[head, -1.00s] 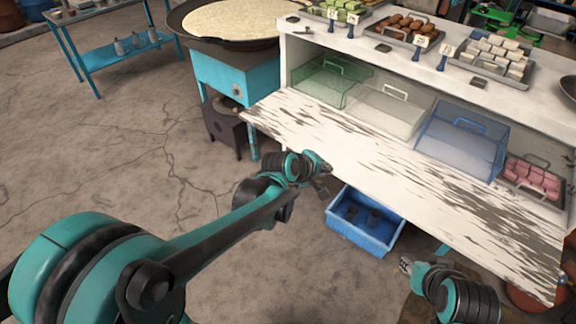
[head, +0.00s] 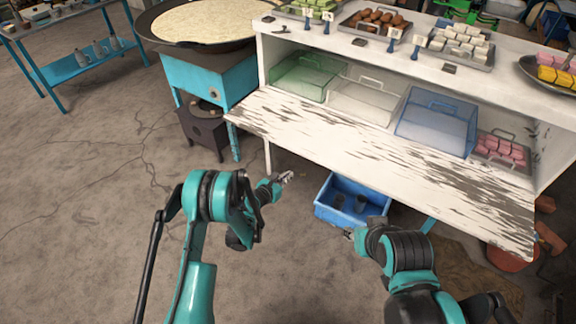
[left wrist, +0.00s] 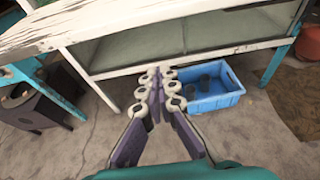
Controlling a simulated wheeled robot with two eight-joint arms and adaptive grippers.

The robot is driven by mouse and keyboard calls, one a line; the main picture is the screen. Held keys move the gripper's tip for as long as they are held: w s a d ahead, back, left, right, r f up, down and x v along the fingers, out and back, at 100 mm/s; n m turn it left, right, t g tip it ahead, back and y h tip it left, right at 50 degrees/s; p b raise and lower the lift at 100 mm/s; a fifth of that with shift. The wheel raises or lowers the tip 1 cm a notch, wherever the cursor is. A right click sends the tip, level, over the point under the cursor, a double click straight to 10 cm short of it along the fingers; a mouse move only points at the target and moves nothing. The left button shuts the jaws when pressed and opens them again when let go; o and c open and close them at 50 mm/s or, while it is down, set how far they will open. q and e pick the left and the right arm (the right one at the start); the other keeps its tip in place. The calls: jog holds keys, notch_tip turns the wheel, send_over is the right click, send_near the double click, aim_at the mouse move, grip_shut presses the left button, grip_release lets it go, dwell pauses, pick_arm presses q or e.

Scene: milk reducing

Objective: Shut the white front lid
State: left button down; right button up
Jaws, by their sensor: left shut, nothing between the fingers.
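The white front lid (head: 365,160) is a worn board with peeling paint, folded down and sticking out from the front of the white stall in the head view. Its edge also shows at the top of the left wrist view (left wrist: 110,20). My left gripper (head: 287,177) is below and in front of the lid's outer edge, apart from it. In the left wrist view its fingers (left wrist: 157,75) are together and empty. My right gripper (head: 350,233) is below the lid, in front of the blue crate; its fingers are too small to read.
A blue crate (head: 326,212) stands on the floor under the lid. Clear bins, one green-tinted (head: 298,78) and one blue-tinted (head: 432,125), sit inside the stall. A blue stove stand (head: 205,85) with a wide pan is at left. Open floor lies front left.

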pick_arm(q)
jog(key=b+x, duration=0.3)
jog(key=x, duration=0.7)
jog(key=shift+s+r+b, duration=0.1)
jog(key=shift+r+b, duration=0.5)
jog(key=shift+r, duration=1.4)
